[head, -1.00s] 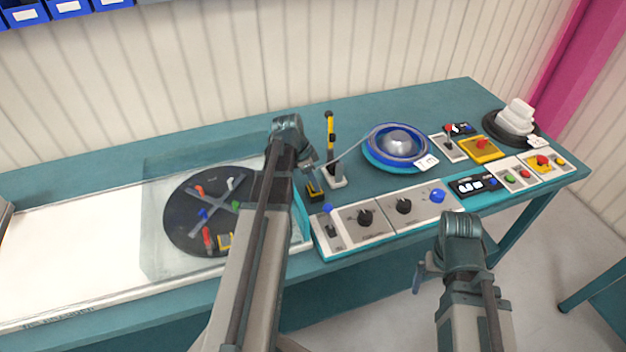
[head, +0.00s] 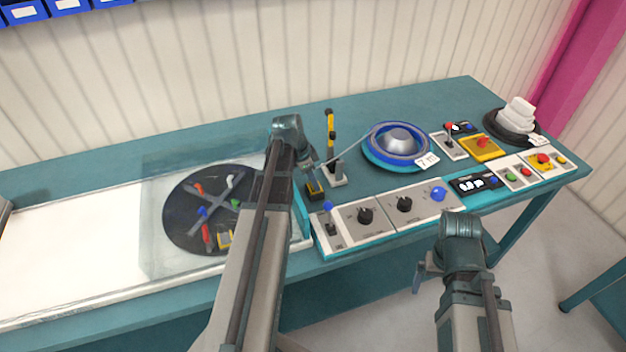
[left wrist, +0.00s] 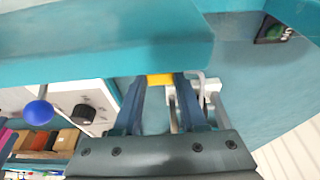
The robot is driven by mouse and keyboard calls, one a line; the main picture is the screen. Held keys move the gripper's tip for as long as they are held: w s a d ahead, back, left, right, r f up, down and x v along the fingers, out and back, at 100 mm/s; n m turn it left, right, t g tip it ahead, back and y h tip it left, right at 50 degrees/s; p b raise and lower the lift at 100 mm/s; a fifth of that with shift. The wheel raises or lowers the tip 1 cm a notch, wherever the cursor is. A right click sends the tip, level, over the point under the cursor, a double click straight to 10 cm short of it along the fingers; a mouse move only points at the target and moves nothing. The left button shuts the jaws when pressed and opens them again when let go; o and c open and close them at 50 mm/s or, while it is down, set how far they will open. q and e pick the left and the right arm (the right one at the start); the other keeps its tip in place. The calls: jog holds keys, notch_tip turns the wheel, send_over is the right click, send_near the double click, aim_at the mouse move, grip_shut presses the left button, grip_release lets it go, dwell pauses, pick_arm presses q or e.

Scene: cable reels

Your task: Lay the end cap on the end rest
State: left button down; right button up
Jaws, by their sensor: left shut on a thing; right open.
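My left gripper (head: 313,166) is shut on the end of the thin grey cable (head: 348,152), which runs from the blue reel (head: 374,160). The end cap itself is mostly hidden by the fingers. A small dark block with yellow on it, which looks like the end rest (head: 315,192), stands just below the gripper. In the left wrist view a yellow patch (left wrist: 160,79) shows at the fingertips (left wrist: 160,90); I cannot tell whether it is the cap or the rest. My right gripper (head: 428,278) is open and empty, in front of the table.
A yellow-and-black lever (head: 331,130) on a white base stands right beside the left gripper. Knob panels (head: 384,211) line the front edge. A clear-covered black disc (head: 185,228) lies left. Switch boxes (head: 480,147) and a dark reel with white blocks (head: 516,112) are right.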

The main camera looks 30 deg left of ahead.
pick_arm(q)
jog(key=shift+c, duration=2)
grip_release()
jog(key=shift+s, duration=0.1)
jog(key=shift+s+d+f, duration=0.1)
jog(key=shift+c, duration=1.3)
jog(key=shift+o, duration=0.5)
jog(key=shift+r, duration=0.2)
jog(key=shift+w+r+p, duration=0.2)
jog(key=shift+r+p, duration=0.65)
jog(key=shift+p, duration=0.2)
